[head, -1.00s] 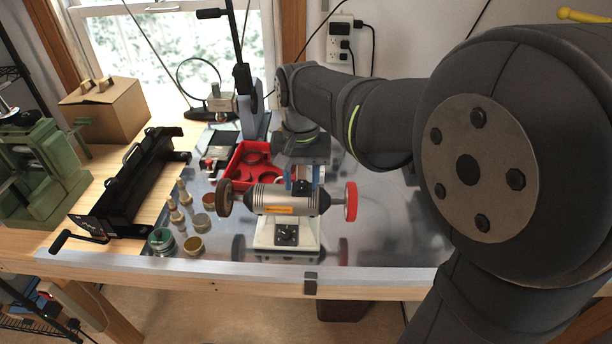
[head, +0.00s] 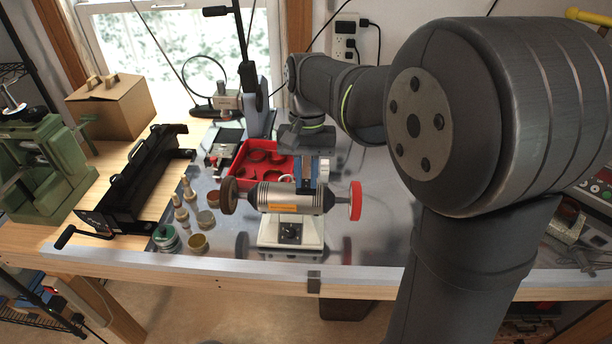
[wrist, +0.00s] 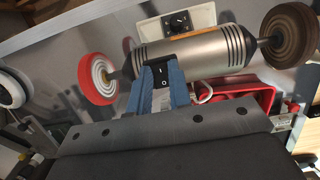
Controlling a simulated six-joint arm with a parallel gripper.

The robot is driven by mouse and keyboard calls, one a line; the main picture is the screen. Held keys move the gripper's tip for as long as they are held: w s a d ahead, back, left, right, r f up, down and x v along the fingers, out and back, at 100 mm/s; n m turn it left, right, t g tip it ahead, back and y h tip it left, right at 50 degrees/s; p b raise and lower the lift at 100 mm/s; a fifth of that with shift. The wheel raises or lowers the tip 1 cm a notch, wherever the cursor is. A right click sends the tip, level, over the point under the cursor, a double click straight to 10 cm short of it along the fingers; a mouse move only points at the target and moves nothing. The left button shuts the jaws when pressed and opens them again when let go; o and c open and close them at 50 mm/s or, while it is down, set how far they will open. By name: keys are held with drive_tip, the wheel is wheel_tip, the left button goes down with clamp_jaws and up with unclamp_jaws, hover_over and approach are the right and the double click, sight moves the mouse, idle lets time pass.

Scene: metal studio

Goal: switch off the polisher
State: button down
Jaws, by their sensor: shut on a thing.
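The polisher (head: 290,198) is a silver motor on a white base (head: 270,232). It has a brown wheel (head: 228,195) at its left end and a red-rimmed wheel (head: 355,200) at its right. In the wrist view, a black switch (wrist: 163,74) marked I and O sits on the motor body (wrist: 203,72). My gripper (wrist: 160,78) has its blue fingers on either side of this switch, shut on it. In the head view, my gripper (head: 306,185) reaches down onto the motor's back side. Whether the wheels turn cannot be told.
A red tray (head: 243,165) lies close behind the polisher. Small jars and pegs stand to its left, near a black bender-like tool (head: 140,180). A green machine (head: 40,165) and a cardboard box (head: 112,108) are farther left.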

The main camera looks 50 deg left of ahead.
drive_tip(key=shift+g+h, duration=0.3)
drive_tip(key=c, duration=1.3)
unclamp_jaws()
drive_tip(key=v, duration=1.7)
drive_tip(key=shift+r, duration=0.25)
drive_tip(key=x, duration=1.7)
drive_tip(key=shift+f, duration=0.25)
